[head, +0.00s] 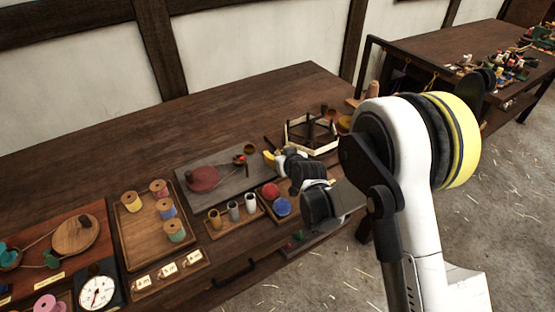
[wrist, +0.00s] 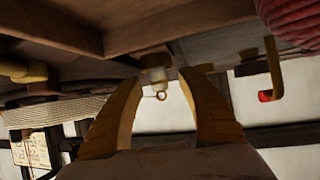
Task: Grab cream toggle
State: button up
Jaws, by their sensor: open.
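My gripper (wrist: 158,76) shows in the wrist view with its two yellow-brown fingers spread apart. A small cream piece with a ring at its end, seemingly the cream toggle (wrist: 157,76), is between the fingertips, with a gap visible on the right side. Its far end meets a brown knob-like part; I cannot tell whether they are joined. In the head view my gripper (head: 269,157) is low over the table, by the right end of the grey board. I cannot make out the toggle there; the gripper and arm may hide it.
The wrist view is upside down. The table's back is clear.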

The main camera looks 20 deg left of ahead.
jog(key=c, duration=1)
jog(key=shift+r, duration=0.15)
